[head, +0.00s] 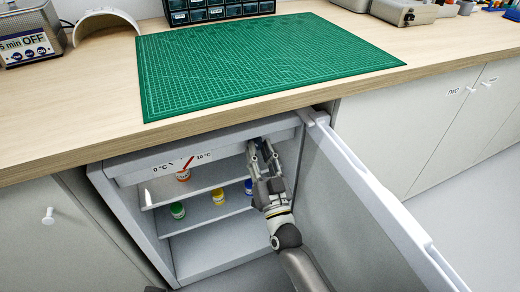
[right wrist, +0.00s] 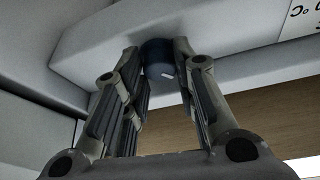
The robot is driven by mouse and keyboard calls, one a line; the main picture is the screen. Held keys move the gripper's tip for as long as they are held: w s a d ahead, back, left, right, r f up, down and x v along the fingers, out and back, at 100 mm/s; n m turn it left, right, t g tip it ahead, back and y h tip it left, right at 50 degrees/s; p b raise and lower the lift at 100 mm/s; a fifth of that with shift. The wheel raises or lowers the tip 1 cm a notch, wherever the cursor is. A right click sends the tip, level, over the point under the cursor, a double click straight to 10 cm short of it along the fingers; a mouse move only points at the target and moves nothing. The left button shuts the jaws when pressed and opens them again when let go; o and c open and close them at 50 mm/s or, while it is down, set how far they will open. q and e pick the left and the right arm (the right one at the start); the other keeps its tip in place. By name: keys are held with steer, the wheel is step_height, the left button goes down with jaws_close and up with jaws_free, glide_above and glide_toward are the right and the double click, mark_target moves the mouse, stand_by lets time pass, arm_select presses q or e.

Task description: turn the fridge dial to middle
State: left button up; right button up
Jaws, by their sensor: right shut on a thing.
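The fridge dial is a dark round knob (right wrist: 158,58) with a small white mark, under the fridge's top panel in the right wrist view. My right gripper (right wrist: 160,68) has its two fingers on either side of the knob, shut on it. In the head view my right gripper (head: 262,152) reaches up to the panel's right part, and the knob is hidden there. A temperature scale (head: 181,163) on the panel runs from 0 °C to 10 °C, with a red pointer slanting up to the right, nearer the 10 °C end.
The fridge door (head: 365,215) stands open to the right of my right arm. Shelves inside hold small jars: orange (head: 183,175), green (head: 177,210), yellow (head: 218,197) and blue (head: 248,187). The worktop (head: 60,120) with a green mat (head: 260,60) lies above.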

steer(key=shift+m, duration=0.6)
steer(key=o, duration=1)
steer(key=shift+o, duration=0.2)
steer(key=shift+s, duration=0.1)
steer(key=v, duration=1.2)
steer(key=shift+a+r, duration=0.15)
